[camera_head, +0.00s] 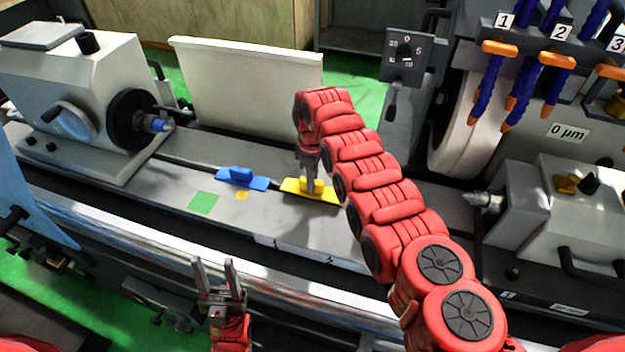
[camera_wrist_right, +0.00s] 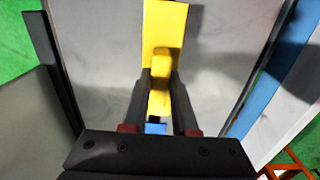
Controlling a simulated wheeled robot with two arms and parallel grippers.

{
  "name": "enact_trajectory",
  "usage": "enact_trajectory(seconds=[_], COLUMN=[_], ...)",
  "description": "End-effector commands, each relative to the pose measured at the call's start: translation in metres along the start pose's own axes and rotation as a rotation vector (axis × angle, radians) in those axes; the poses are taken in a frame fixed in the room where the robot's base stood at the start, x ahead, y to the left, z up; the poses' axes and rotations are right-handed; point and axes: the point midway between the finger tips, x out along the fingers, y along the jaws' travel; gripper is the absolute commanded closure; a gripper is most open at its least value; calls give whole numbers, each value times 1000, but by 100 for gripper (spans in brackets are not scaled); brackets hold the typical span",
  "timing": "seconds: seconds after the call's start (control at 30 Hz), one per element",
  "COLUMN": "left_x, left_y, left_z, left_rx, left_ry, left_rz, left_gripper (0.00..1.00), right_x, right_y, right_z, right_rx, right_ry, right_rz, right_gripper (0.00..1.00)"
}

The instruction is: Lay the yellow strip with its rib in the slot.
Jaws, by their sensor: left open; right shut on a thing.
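The yellow strip (camera_head: 297,186) is at the middle of the machine table in the head view, with a raised grip block on top. My right gripper (camera_head: 310,186) points down and is shut on the yellow strip; the right wrist view shows the strip (camera_wrist_right: 165,22) between its fingers (camera_wrist_right: 160,95). The strip lies at or just above the table; I cannot tell if it touches. Its rib and the part of the slot (camera_head: 272,186) beneath it are hidden. A blue strip (camera_head: 243,178) lies to its left. My left gripper (camera_head: 217,278) is open and empty at the front.
A green square (camera_head: 203,202) and a small yellow mark (camera_head: 241,195) are on the table. The headstock (camera_head: 75,100) stands left and the tailstock (camera_head: 540,205) right. A grinding wheel (camera_head: 455,135) and several blue hoses (camera_head: 490,75) are at the back right. A pale panel (camera_head: 245,80) stands behind.

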Motion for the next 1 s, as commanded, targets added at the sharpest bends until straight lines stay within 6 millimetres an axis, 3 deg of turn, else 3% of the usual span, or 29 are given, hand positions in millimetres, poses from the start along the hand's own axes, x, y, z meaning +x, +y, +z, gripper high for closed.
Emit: enact_trajectory(seconds=[1.0], left_x=[-12], left_y=[1], left_z=[2], left_rx=[0], left_ry=[0], left_rz=[0], left_gripper=[50], right_x=[7], right_y=[0], right_z=[0], right_rx=[0], right_ry=[0], right_rz=[0], right_gripper=[100])
